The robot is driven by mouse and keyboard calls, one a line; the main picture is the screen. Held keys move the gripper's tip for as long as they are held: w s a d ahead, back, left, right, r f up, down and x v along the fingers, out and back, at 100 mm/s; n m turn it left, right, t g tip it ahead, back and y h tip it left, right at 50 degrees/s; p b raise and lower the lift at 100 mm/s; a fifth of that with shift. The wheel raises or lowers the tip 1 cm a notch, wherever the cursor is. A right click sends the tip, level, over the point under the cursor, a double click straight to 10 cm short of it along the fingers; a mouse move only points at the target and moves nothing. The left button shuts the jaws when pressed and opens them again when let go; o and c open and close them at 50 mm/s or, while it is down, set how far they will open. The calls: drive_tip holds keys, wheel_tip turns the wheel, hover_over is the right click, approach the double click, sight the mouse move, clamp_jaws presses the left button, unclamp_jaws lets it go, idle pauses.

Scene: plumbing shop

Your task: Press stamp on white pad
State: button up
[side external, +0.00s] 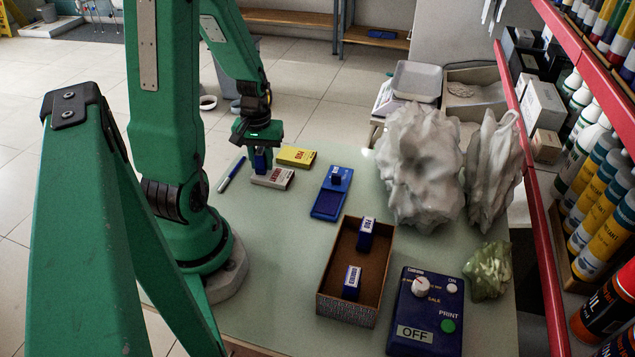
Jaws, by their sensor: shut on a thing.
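My gripper (259,148) is at the back left of the table, pointing down and shut on a small blue stamp (260,163). The white pad (273,178), with reddish lettering on its front edge, lies directly below and slightly right of it. The stamp overlaps the white pad's back left part in this view; I cannot tell whether it touches. A yellow pad (297,156) lies just behind and to the right of the white one. An open blue ink pad (327,203) lies farther right. The stamp's underside is hidden.
A brown box (322,308) holds two blue-and-white stamps. A blue control box (428,316) reading OFF stands front right. A blue pen (231,174) lies left of the white pad. Crumpled plastic bags (418,165) fill the right back.

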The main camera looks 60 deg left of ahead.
drive_tip(key=shift+f, duration=0.45)
idle(1.2)
drive_tip(key=shift+r, duration=0.15)
drive_tip(key=shift+r, duration=2.9)
